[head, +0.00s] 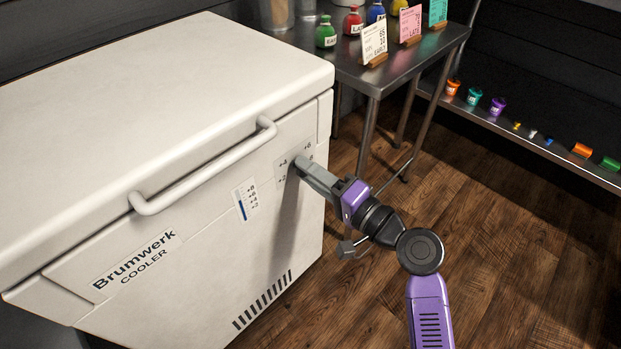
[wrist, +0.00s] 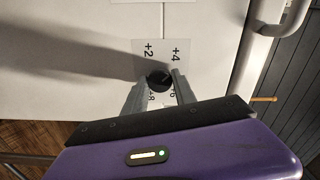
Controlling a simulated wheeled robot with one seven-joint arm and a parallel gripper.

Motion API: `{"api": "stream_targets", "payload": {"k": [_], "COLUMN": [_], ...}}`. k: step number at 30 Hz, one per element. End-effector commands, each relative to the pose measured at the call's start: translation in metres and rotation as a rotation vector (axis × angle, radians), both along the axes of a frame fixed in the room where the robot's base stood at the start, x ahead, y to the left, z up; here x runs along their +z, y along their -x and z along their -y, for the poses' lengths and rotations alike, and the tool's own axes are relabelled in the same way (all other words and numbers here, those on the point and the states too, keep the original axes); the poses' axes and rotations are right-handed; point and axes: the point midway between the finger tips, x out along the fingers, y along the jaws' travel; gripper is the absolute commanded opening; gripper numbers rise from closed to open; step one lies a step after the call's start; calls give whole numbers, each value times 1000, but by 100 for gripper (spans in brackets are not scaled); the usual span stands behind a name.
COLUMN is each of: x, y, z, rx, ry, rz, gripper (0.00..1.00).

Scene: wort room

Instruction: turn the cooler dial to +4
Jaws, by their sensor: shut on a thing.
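The white cooler (head: 200,240) stands at the left in the head view, with a long handle (head: 205,170) on its front. The cooler dial, a small black knob (wrist: 158,78), sits on a pale plate (wrist: 150,50) marked +2, +4, +6 and +8. My gripper (wrist: 159,84) is shut on the dial, one finger at each side. In the head view my gripper (head: 303,163) reaches the plate and hides the dial. I cannot read which mark the dial points to. A gauge (head: 245,199) with a blue bar is left of the plate; its bar ends low on the scale.
A metal table (head: 410,60) with coloured bottles and cards stands behind the cooler. A low shelf (head: 540,135) at the right holds several small coloured containers. The wooden floor (head: 510,240) right of the cooler is clear.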

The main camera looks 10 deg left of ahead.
Motion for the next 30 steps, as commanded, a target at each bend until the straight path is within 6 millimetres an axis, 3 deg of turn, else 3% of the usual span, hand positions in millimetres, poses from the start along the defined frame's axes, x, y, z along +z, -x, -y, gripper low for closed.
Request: {"api": "stream_targets", "payload": {"k": [24, 25, 28, 30], "x": [-1, -1, -1, -1], "y": [1, 1, 1, 1], "z": [-2, -2, -2, -1], "rx": [5, 5, 5, 4], "ry": [80, 80, 80, 80], "rz": [99, 99, 99, 99], "gripper": [0, 34, 54, 54]}}
